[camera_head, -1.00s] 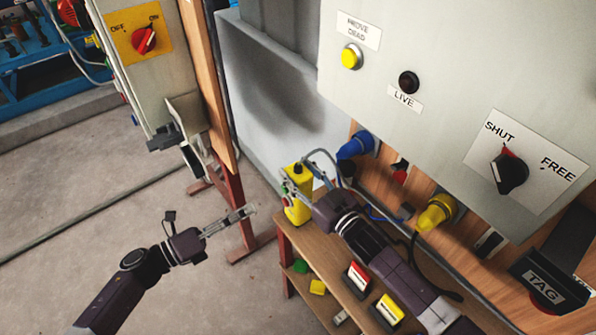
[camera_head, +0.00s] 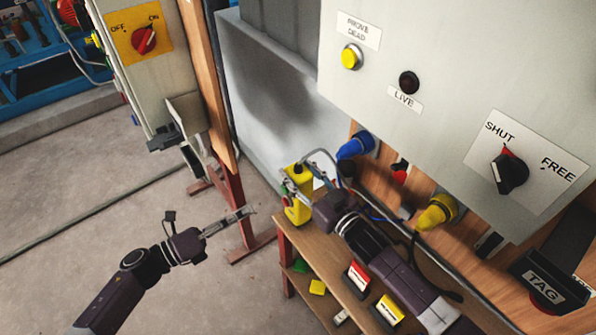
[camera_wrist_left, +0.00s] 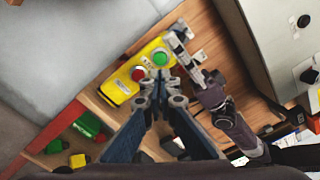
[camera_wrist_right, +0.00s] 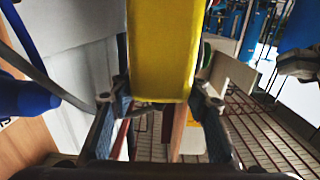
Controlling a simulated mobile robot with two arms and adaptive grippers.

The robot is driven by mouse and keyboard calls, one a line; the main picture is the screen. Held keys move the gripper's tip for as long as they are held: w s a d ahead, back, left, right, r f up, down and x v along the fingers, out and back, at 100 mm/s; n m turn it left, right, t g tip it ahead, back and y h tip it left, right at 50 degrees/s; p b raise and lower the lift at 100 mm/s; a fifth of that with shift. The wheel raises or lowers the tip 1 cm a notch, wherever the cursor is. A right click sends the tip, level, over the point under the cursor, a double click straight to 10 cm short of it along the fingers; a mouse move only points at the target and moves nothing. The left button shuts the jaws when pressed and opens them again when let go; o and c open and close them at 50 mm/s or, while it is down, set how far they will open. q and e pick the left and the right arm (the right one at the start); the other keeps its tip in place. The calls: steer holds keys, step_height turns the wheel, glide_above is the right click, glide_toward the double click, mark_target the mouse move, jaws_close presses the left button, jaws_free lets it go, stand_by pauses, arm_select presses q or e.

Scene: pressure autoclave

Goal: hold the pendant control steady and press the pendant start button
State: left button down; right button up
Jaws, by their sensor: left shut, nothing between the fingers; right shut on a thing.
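The yellow pendant control (camera_head: 298,213) is at the left end of the wooden bench in the head view. In the left wrist view the pendant (camera_wrist_left: 122,85) shows a green button (camera_wrist_left: 160,57) and a red button (camera_wrist_left: 139,74). My right gripper (camera_head: 294,187) is shut on the pendant; its yellow body (camera_wrist_right: 160,50) fills the space between the fingers in the right wrist view. My left gripper (camera_head: 250,211) is shut and empty, left of the pendant and apart from it in the head view. In the left wrist view its fingertips (camera_wrist_left: 160,78) appear just below the green button.
A grey cabinet with a shut/free switch (camera_head: 509,173) hangs over the bench at right. The floor around my left arm is clear.

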mark_target(285, 189)
stand_by(0.7)
arm_select(q)
steer(key=d+f+n+t+y, duration=0.25)
steer(key=d+n+y, duration=0.2)
steer(key=n, duration=0.75)
steer(key=a+n+t+y, duration=0.1)
steer(key=n+y, duration=0.1)
steer(key=n, duration=0.3)
steer(key=a+r+n+t+y, duration=0.1)
steer(key=a+n+y, duration=0.1)
steer(key=n, duration=0.3)
steer(key=s+a+r+n+t+y, duration=0.1)
steer(key=n+y, duration=0.2)
steer(key=n, duration=0.2)
steer(key=shift+s+a+r+y, duration=0.1)
steer(key=shift+a+r+y, duration=0.15)
steer(key=shift+a, duration=0.15)
steer(key=w+d, duration=0.5)
steer(key=d, duration=0.2)
steer(key=shift+w+d, duration=0.15)
steer(key=shift+w+d, duration=0.2)
steer(key=shift+d, duration=0.1)
